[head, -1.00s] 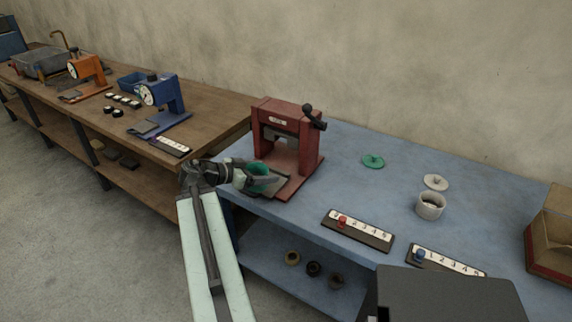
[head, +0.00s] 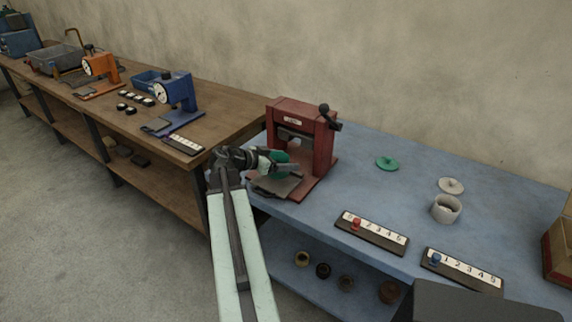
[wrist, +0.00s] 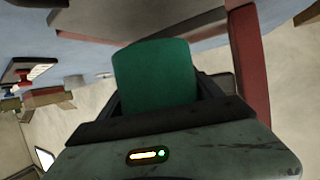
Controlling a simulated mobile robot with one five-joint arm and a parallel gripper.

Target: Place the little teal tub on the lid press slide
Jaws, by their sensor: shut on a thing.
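My gripper (head: 286,168) is shut on the teal tub (head: 279,160), whose sides lie between the fingers. In the wrist view the tub (wrist: 155,75) fills the space between the jaws. The red lid press (head: 329,150) stands on the left end of the blue bench. Its slide (head: 280,187) is a grey plate reaching out from the front of the press. In the head view the tub appears over the slide, in front of the press opening; whether it touches cannot be told. The gripper hides part of the slide. A red part of the press (wrist: 247,65) shows close by in the wrist view.
A green lid (head: 387,163), a white lid (head: 451,186) and a white tub (head: 446,209) lie to the right on the blue bench. Two numbered strips (head: 372,234) (head: 462,270) lie at its front. A wooden bench (head: 225,125) with other devices stands left.

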